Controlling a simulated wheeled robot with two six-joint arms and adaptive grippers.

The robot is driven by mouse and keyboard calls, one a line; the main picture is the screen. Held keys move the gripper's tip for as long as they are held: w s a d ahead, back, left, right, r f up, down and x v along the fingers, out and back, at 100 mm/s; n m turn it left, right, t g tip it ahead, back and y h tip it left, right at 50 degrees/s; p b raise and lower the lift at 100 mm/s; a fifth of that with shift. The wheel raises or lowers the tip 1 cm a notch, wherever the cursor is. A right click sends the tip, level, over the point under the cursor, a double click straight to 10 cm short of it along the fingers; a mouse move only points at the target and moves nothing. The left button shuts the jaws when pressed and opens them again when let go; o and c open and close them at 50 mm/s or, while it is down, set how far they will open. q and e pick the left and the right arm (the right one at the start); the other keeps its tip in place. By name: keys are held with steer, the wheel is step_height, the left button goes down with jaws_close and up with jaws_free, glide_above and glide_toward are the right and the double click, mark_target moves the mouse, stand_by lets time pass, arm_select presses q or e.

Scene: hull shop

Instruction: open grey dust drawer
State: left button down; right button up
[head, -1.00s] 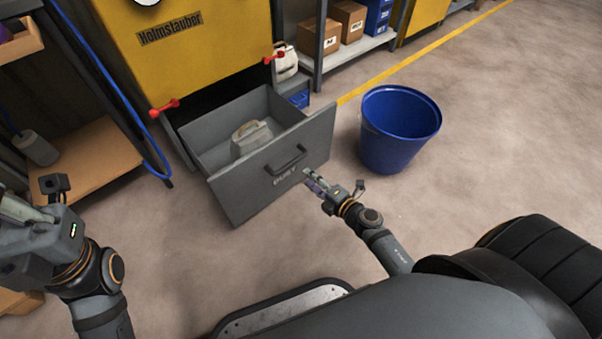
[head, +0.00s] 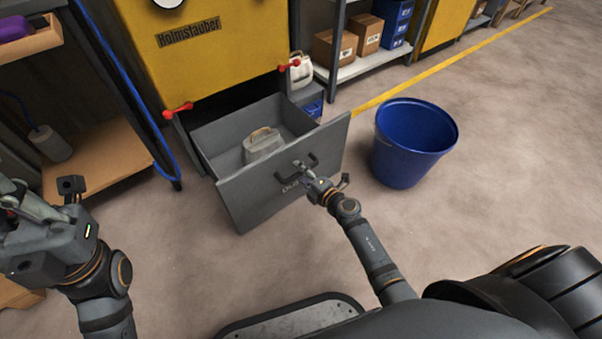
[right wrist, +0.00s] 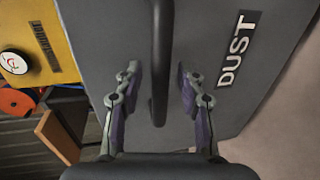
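The grey dust drawer (head: 262,196) stands pulled well out from under the yellow machine in the head view. A pale grey object with a handle (head: 263,144) lies inside it. The drawer's dark bar handle (right wrist: 159,60) runs between the fingers of my right gripper (right wrist: 159,90) in the right wrist view, with gaps on both sides. My right gripper also shows at the drawer front in the head view (head: 306,172); it is open around the handle. The DUST label (right wrist: 237,50) is beside it. My left gripper (head: 22,215) is at the left edge, away from the drawer; its fingertips are unclear.
A blue bucket (head: 412,143) stands on the floor right of the drawer. The yellow machine (head: 215,60) with red latches (head: 178,110) is above the drawer. A wooden shelf (head: 100,160) is at left. Open floor lies to the right.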

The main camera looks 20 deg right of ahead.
mark_target(290, 161)
jaws_close()
steer(key=shift+w+a+r, duration=0.1)
steer(key=shift+w, duration=0.25)
steer(key=x, duration=0.2)
steer(key=r+x, duration=0.1)
steer(key=x, duration=0.2)
steer(key=shift+w+p, duration=0.2)
steer(key=shift+p, duration=0.2)
jaws_free()
